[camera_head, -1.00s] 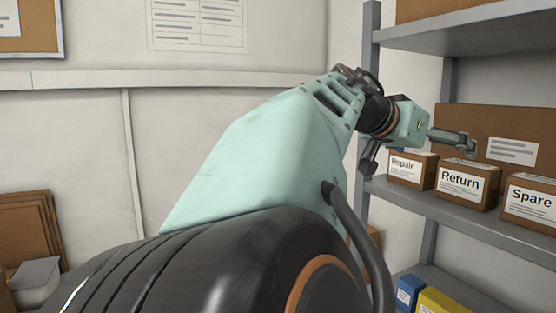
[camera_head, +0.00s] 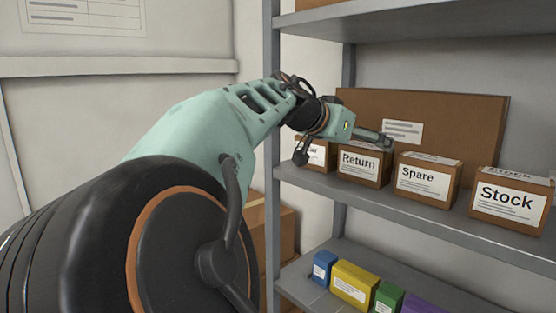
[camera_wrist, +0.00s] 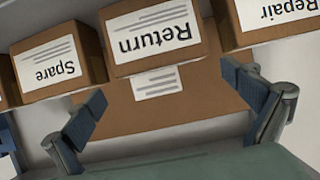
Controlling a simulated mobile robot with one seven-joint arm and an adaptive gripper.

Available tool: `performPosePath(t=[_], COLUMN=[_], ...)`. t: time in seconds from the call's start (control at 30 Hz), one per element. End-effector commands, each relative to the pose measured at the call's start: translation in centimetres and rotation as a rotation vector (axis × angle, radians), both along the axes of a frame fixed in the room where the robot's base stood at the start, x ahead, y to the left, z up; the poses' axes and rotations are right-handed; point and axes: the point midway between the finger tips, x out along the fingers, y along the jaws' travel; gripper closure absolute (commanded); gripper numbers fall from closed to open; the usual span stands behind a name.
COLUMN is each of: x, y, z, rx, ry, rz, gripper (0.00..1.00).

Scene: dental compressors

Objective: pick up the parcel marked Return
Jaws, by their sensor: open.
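The parcel marked Return (camera_head: 362,164) is a small brown box with a white label, on the middle shelf between the Repair and Spare parcels. In the wrist view the Return parcel (camera_wrist: 155,38) appears upside down, beyond and between the spread fingers. My gripper (camera_head: 388,142) reaches in above the shelf, close to the top of the Return parcel in the head view. In the wrist view my gripper (camera_wrist: 165,105) is open and empty, with both fingertips apart from the parcel.
Repair (camera_head: 318,153) stands left of Return, partly hidden by my wrist. Spare (camera_head: 428,180) and Stock (camera_head: 508,200) stand to the right. A large brown box (camera_head: 455,120) is behind the row. A grey shelf (camera_head: 450,30) hangs above; coloured boxes (camera_head: 354,284) sit below.

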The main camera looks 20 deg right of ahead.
Motion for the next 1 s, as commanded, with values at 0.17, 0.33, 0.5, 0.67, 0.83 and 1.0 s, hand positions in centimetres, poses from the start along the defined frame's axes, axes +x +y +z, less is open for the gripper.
performPosePath(t=[0.17, 0.33, 0.5, 0.67, 0.83, 1.0], x=[0.5, 1.4, 1.9, 2.1, 2.1, 2.1], y=[-1.2, -2.6, -3.7, -4.1, -4.1, -4.0], z=[-0.6, -1.4, -2.0, -2.3, -2.3, -2.3], rx=[0.001, 0.000, 0.000, 0.000, 0.000, 0.000], ry=[0.002, 0.001, 0.001, 0.000, 0.000, 0.000], rz=[-0.004, -0.004, -0.002, -0.001, 0.000, -0.001], gripper=[0.00, 0.00, 0.00, 0.00, 0.00, 0.13])
